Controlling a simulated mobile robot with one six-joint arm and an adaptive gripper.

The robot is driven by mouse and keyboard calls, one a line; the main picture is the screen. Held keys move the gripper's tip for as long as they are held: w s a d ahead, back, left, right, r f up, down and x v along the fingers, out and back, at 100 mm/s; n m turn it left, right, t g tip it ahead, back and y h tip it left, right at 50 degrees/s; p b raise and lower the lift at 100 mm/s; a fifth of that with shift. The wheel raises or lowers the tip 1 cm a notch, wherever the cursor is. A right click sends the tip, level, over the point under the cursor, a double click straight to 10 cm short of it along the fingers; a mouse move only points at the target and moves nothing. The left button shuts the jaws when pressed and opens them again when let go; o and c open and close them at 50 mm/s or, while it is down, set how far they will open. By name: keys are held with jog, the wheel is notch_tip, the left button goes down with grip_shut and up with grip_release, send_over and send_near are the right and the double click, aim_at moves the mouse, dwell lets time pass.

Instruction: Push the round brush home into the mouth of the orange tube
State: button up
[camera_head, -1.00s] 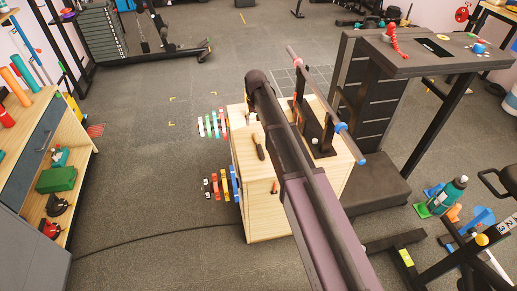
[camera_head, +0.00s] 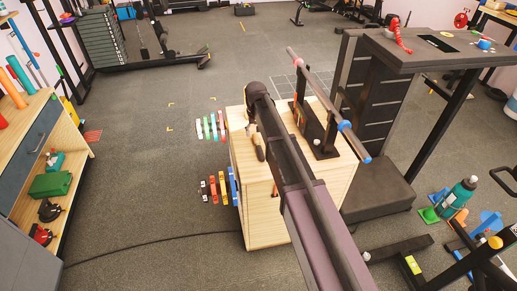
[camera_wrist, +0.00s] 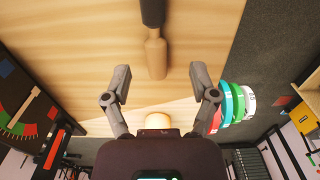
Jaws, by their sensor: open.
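A brush-like tool with a wooden handle and a dark upper part lies on the wooden tabletop, left of my arm in the head view (camera_head: 259,146). In the wrist view its wooden handle (camera_wrist: 156,55) points down toward my gripper (camera_wrist: 161,82). My gripper is open, one finger on each side below the handle's end, with nothing held. In the head view my arm hides most of the gripper. A small orange upright thing (camera_head: 299,117) stands by the black stand; I cannot tell if it is the orange tube.
The wooden bench (camera_head: 275,228) has a black stand (camera_head: 318,140) carrying a long bar along its right side. A grey machine (camera_head: 372,110) stands close to the right. Coloured weights (camera_head: 211,126) line the bench's left side. A shelf (camera_head: 75,150) is far left, with open floor between.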

aim_at(257, 140)
dwell(0.3)
jog(key=shift+w+d+f+b, duration=0.1)
jog(key=shift+f+b, duration=1.2)
jog(key=shift+b, duration=0.05)
jog(key=shift+d+f+b, duration=0.1)
jog(key=shift+f+b, duration=1.2)
grip_shut()
